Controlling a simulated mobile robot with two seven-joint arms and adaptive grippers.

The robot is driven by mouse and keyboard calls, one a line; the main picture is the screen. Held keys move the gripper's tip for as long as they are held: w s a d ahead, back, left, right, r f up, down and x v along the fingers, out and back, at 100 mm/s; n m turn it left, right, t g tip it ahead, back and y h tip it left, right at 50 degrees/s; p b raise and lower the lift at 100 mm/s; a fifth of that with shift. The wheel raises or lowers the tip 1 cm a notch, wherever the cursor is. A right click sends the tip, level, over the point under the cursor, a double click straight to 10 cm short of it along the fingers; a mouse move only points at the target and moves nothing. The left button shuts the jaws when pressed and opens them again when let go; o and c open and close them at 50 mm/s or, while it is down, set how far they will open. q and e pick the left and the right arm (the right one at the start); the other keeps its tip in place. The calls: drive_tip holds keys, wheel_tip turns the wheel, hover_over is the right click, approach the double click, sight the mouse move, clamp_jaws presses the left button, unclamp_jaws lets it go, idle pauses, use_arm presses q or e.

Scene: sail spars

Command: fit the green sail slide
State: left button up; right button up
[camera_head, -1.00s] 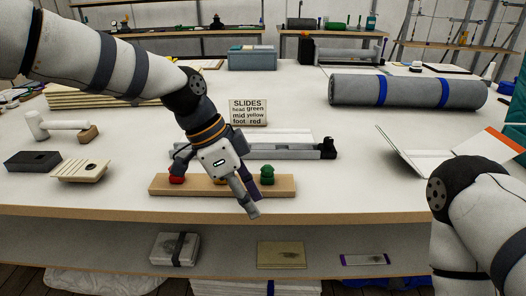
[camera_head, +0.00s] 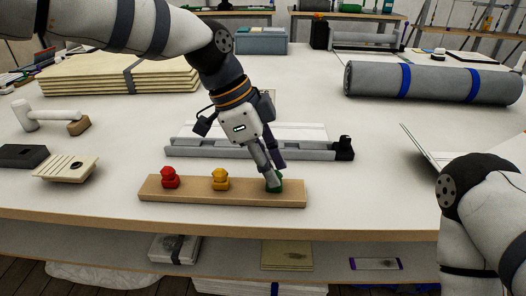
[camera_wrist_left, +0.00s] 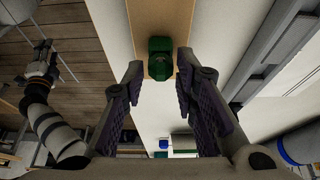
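The green sail slide (camera_head: 279,184) stands at the right end of a wooden strip (camera_head: 225,196), partly hidden by my left fingers. A yellow slide (camera_head: 220,180) and a red slide (camera_head: 170,178) stand further left on it. My left gripper (camera_head: 273,180) is down at the green slide. In the left wrist view my left gripper (camera_wrist_left: 159,64) is open, with the green slide (camera_wrist_left: 160,50) between and just beyond the fingertips; I see no grip on it. A grey rail (camera_head: 205,150) lies behind the strip. My right gripper (camera_wrist_left: 42,62) shows small at the left of the wrist view, its fingers unclear.
A mallet (camera_head: 52,115), a dark block (camera_head: 22,155) and a slotted wooden block (camera_head: 66,168) lie at the left. Folded cloth (camera_head: 115,78) and a grey roll with blue bands (camera_head: 435,83) lie further back. The table's front edge (camera_head: 225,225) is close to the strip.

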use_arm(q)
drive_tip(key=shift+f, duration=0.2)
clamp_jaws()
drive_tip(key=shift+r+p, duration=0.4)
drive_tip(key=shift+r, duration=1.75)
drive_tip(key=shift+f, duration=0.1)
